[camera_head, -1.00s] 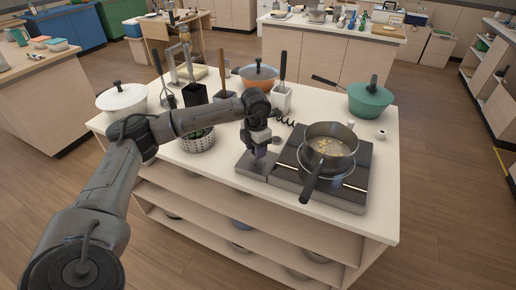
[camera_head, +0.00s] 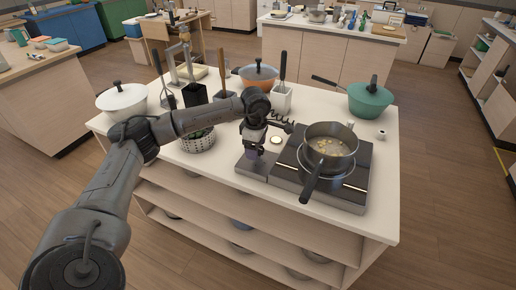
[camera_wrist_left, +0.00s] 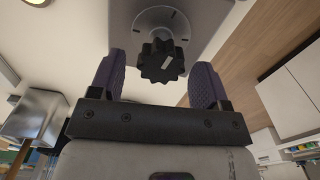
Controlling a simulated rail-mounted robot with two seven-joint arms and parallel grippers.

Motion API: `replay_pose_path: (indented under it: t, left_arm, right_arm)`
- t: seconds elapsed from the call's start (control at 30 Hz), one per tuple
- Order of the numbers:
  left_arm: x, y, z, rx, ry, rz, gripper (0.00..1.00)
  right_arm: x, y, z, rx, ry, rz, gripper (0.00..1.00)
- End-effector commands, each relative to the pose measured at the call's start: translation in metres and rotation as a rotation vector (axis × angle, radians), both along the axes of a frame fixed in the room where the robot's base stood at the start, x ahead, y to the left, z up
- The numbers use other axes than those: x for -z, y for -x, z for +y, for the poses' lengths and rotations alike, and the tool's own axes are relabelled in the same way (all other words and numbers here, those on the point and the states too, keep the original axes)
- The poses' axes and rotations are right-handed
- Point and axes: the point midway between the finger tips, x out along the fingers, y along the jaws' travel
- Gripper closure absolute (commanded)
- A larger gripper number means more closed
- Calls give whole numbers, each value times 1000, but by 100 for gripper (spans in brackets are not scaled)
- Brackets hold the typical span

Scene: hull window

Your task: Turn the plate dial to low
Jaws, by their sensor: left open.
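The dial (camera_wrist_left: 162,62) is a black lobed knob with a short pale mark, on a grey panel (camera_wrist_left: 205,20) with dark tick marks around it. In the wrist view it lies between the two purple fingers of my left gripper (camera_wrist_left: 155,80), with gaps on both sides. The gripper is open. In the head view my left gripper (camera_head: 253,153) points down over the grey control box (camera_head: 262,170) left of the hot plate (camera_head: 340,190), hiding the dial. A dark pot (camera_head: 331,145) with yellowish pieces in liquid stands on the plate. My right gripper is out of view.
A round pale disc (camera_head: 276,140) lies behind the control box. A green lidded pot (camera_head: 370,99) is at the back right. The counter's front left is clear.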

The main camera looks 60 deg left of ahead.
Motion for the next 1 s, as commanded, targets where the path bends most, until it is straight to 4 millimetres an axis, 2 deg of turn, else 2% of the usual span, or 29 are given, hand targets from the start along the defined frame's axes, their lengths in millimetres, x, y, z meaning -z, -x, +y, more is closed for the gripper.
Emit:
replay_pose_path:
  t: [0.03,0.3,0.67,1.0]
  left_arm:
    - [0,0,0,0,0,0,25]
    - [0,0,0,-1,0,0,0]
    - [-5,0,0,-1,0,0,0]
    - [-35,0,0,-1,0,0,0]
  right_arm:
    - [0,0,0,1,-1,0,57]
    - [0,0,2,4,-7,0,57]
    - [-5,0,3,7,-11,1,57]
    - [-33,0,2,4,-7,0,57]
